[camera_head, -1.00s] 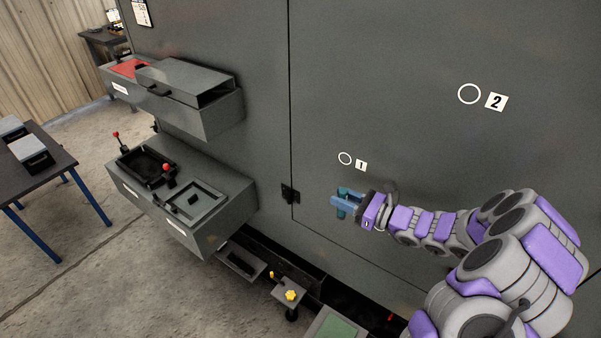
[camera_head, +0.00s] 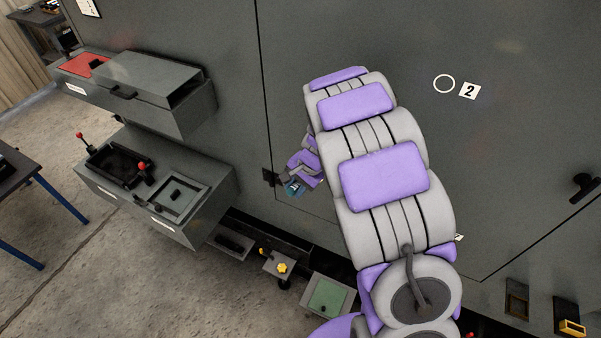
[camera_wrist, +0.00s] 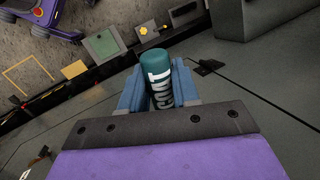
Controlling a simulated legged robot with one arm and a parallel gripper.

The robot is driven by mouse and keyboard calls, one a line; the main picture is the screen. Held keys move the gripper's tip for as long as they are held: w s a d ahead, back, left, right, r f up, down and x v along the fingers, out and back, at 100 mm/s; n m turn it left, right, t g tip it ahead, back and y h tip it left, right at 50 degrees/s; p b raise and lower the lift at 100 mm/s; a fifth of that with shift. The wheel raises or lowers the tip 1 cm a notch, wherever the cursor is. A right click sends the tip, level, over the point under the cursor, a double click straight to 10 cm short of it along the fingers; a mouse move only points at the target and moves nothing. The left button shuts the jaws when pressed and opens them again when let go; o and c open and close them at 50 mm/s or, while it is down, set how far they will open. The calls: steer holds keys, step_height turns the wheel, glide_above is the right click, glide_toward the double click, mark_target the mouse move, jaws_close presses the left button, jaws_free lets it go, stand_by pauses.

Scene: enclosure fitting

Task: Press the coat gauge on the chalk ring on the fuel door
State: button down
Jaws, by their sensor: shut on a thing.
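My gripper (camera_wrist: 160,92) is shut on the coat gauge (camera_wrist: 158,68), a teal cylinder with white lettering, held between its blue fingers in the wrist view. In the head view my gripper (camera_head: 296,187) shows small beside the lower left corner of the grey fuel door (camera_head: 500,150), partly hidden by my arm. I cannot tell whether the gauge touches anything. A white chalk ring (camera_head: 444,84) with a label 2 is on the door's upper part. The ring labelled 1 is not visible; my arm covers that part of the door.
A hinge (camera_head: 270,178) sits at the door's left edge. Grey boxes with a red-knobbed lever tray (camera_head: 118,166) and a lidded box (camera_head: 150,80) stick out on the left. A yellow knob (camera_head: 282,268) and a green-topped block (camera_head: 327,296) stand low. A black handle (camera_head: 584,187) is at right.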

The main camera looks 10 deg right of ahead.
steer(key=shift+w+d+r+n+t+h+p, duration=0.3)
steer(key=shift+d+r+n+h+p, duration=0.1)
steer(key=shift+r+n, duration=0.35)
steer(key=shift+w+d+r+n+p, duration=0.1)
steer(key=shift+w+d+n+p, duration=0.1)
steer(key=shift+d, duration=0.4)
steer(key=shift+w+d+r+n+p, duration=0.1)
steer(key=shift+w+d+n, duration=0.1)
steer(key=shift+d, duration=0.4)
steer(key=shift+w+d+p, duration=0.35)
steer(key=shift+w+d, duration=0.15)
steer(key=shift+w+d+p, duration=0.1)
steer(key=shift+w+p, duration=0.85)
steer(key=shift+w, duration=0.3)
steer(key=shift+w+d+f+p, duration=0.1)
steer(key=shift+w+d+p, duration=0.75)
steer(key=shift+w, duration=0.25)
steer(key=shift+d, duration=0.1)
steer(key=shift+s+d, duration=0.1)
steer(key=shift+d, duration=0.4)
